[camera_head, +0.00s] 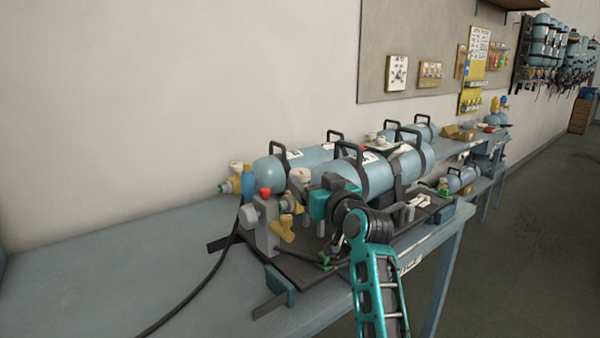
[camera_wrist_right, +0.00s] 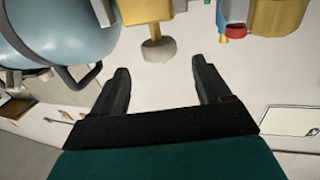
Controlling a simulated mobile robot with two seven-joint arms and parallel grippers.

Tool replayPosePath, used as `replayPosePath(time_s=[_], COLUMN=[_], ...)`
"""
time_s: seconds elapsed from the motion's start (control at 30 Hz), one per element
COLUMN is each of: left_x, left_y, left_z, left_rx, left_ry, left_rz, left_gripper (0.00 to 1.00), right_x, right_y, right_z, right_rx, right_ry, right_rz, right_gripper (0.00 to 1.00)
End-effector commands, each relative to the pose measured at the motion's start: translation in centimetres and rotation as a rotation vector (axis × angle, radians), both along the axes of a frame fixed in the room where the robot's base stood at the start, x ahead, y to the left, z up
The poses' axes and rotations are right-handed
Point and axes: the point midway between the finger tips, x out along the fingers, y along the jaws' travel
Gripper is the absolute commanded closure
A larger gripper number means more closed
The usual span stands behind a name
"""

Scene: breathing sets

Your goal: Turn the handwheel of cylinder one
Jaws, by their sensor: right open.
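Two light-blue cylinders lie side by side on the bench, a front one (camera_head: 350,176) and a rear one (camera_head: 268,170). Their label numbers are too small to read, so I cannot tell which is cylinder one. A pale handwheel (camera_head: 300,175) shows at the front cylinder's valve end, and another (camera_head: 238,167) at the rear one's. My right gripper (camera_wrist_right: 163,80) is open and empty. In the right wrist view, a pale round knob (camera_wrist_right: 158,50) on a brass stem is just beyond and between its fingertips, apparently not touching. The front cylinder hides part of the rear one. My left gripper is out of view.
The cylinders rest on a dark base plate (camera_head: 298,276) on the blue-grey bench (camera_head: 120,285). A grey block with a red knob (camera_head: 265,192) stands beside the valves. A black hose (camera_head: 205,290) runs over the bench.

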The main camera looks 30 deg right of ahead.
Motion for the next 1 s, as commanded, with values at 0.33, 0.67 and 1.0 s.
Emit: replayPosePath(time_s=[0.33, 0.67, 1.0], left_x=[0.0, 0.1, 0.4], left_y=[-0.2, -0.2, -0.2], left_z=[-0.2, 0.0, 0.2], left_rx=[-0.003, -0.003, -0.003], left_ry=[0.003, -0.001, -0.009], left_rz=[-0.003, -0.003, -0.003], left_gripper=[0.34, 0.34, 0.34], right_x=[5.3, 7.0, 7.0], right_y=[-1.0, -1.3, -1.3], right_z=[0.0, 0.0, 0.0], right_rx=[0.0, -0.001, -0.001], right_ry=[0.001, 0.001, 0.0], right_rz=[0.0, -0.001, 0.0], right_gripper=[0.23, 0.23, 0.34])
